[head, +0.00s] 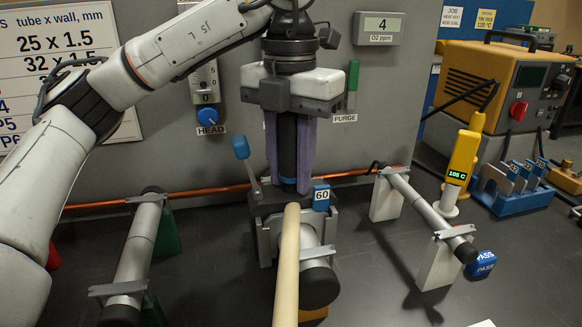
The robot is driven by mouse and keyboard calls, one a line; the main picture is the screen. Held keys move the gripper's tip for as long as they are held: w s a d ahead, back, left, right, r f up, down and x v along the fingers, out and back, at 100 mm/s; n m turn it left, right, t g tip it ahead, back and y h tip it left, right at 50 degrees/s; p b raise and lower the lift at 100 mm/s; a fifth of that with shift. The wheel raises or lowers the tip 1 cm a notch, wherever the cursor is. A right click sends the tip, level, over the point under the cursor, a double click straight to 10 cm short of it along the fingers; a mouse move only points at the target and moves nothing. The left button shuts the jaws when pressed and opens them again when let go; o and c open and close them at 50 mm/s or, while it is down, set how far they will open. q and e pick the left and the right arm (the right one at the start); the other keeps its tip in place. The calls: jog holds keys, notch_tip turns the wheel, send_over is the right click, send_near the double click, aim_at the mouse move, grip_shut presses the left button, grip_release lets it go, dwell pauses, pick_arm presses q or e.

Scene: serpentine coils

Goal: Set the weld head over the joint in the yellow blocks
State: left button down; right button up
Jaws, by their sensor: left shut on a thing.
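My left gripper (290,186), with purple fingers, is shut on the dark upright handle (288,140) of the grey weld head (265,208). The weld head carries a blue-tipped lever and a blue tag reading 60. Below it, a grey tube with a dark end (320,285) points towards me. A small orange-yellow patch, perhaps one of the yellow blocks (314,314), shows under that end. The other block and the joint are hidden. I cannot tell whether the head surrounds the tube. My right gripper is not in view.
A beige hose or rod (286,270) runs from the head to the bottom edge. Tubes stand on green blocks (167,235) at left and white blocks (437,267) at right. A yellow device reading 106 C (461,160) stands right. A copper pipe (220,189) crosses behind.

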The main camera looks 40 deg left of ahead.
pick_arm(q)
jog(key=shift+f, duration=0.1)
jog(key=c, duration=1.3)
grip_release()
jog(key=shift+s+f, duration=0.1)
jog(key=shift+f, duration=0.05)
jog(key=shift+r+p, duration=0.35)
jog(key=shift+r, duration=0.4)
notch_tip(320, 180, up, 9)
jog(key=p, duration=0.3)
jog(key=shift+r, duration=0.1)
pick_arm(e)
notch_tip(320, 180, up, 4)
pick_arm(q)
jog(key=shift+a, duration=0.1)
